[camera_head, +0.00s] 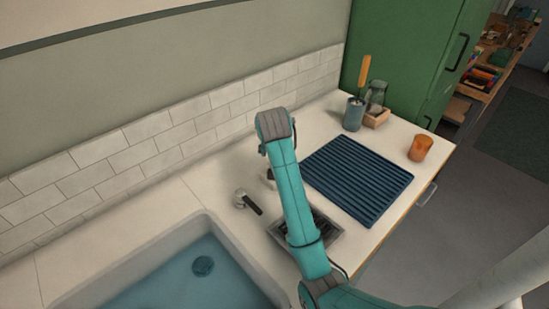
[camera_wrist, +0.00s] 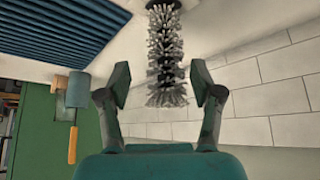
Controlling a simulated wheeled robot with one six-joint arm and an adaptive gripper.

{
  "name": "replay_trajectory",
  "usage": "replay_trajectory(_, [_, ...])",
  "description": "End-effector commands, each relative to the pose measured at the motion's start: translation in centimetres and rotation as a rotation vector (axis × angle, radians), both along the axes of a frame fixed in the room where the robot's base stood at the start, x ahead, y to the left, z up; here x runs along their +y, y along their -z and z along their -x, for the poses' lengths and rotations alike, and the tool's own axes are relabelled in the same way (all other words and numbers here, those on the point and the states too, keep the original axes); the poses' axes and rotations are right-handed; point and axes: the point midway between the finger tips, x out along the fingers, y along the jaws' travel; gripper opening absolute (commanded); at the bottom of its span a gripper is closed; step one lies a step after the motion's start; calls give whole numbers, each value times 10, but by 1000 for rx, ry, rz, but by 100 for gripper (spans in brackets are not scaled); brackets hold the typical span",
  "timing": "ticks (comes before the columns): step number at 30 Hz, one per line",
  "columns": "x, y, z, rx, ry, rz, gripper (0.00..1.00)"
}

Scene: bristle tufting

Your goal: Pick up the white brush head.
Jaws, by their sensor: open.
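My gripper (camera_wrist: 163,86) is open, with one dark green finger on each side of the bristles and a visible gap to both. How far the brush is in depth from the fingertips is hard to tell. In the head view, my teal arm hides the gripper and I cannot make out the brush head.
A blue ribbed mat (camera_head: 358,178) lies right of my arm, with an orange cup (camera_head: 420,148) beyond it. A sink (camera_head: 150,283) is at left; a tiled wall (camera_head: 150,150) runs behind.

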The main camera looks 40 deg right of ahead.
Motion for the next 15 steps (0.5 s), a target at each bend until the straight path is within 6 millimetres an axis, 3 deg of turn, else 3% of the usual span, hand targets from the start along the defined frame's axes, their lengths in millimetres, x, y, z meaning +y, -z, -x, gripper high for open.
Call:
replay_trajectory(8, [-6,17,-9,2,1,-1,65])
replay_trajectory(15, [-16,44,-25,1,1,0,65])
